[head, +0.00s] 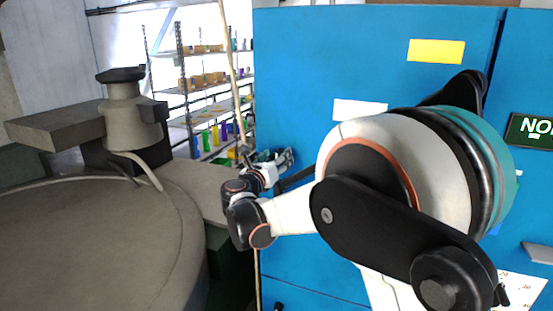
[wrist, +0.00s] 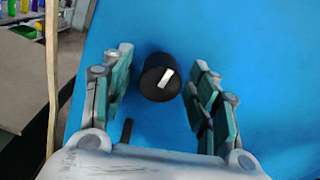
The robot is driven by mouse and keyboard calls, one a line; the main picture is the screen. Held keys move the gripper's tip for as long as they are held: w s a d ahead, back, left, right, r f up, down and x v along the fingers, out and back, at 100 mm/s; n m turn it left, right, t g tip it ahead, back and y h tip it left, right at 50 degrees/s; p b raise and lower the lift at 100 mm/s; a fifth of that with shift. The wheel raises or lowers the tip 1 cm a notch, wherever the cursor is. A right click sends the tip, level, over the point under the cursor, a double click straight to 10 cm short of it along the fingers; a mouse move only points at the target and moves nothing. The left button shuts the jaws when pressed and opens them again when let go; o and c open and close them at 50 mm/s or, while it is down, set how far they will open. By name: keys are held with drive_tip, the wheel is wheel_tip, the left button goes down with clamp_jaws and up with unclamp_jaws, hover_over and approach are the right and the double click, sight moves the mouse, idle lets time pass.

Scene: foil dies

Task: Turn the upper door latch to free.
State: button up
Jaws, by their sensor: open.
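The door latch is a round black knob (wrist: 160,78) with a white pointer bar, on the blue cabinet door (wrist: 255,45) in the wrist view. Its pointer is tilted, with the upper end leaning right. My gripper (wrist: 161,60) is open, with one finger on each side of the knob and a visible gap to both. In the head view, my gripper (head: 284,158) is at the left part of the blue door (head: 310,60), and the knob cannot be made out there. A small dark thing (head: 278,306) low on the door may be another latch.
A large grey round machine (head: 90,240) with a post (head: 130,110) stands at the left. Shelves (head: 205,90) with coloured items are behind. A thin tan pole (head: 233,70) runs beside the door's left edge. White (head: 358,110) and yellow (head: 436,51) labels are on the door.

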drive_tip(key=c, duration=1.1)
drive_tip(key=shift+o, duration=0.2)
drive_tip(key=shift+m+b, duration=0.3)
drive_tip(key=shift+m, duration=0.1)
drive_tip(key=m+b, duration=0.1)
drive_tip(key=m, duration=0.2)
drive_tip(key=m+b, duration=0.2)
drive_tip(key=m, duration=0.3)
drive_tip(key=shift+d, duration=0.1)
drive_tip(key=m+b, duration=0.1)
drive_tip(key=m, duration=0.3)
drive_tip(key=shift+m, duration=0.4)
drive_tip(key=m+b, duration=0.1)
drive_tip(key=m, duration=0.3)
drive_tip(key=shift+m, duration=0.3)
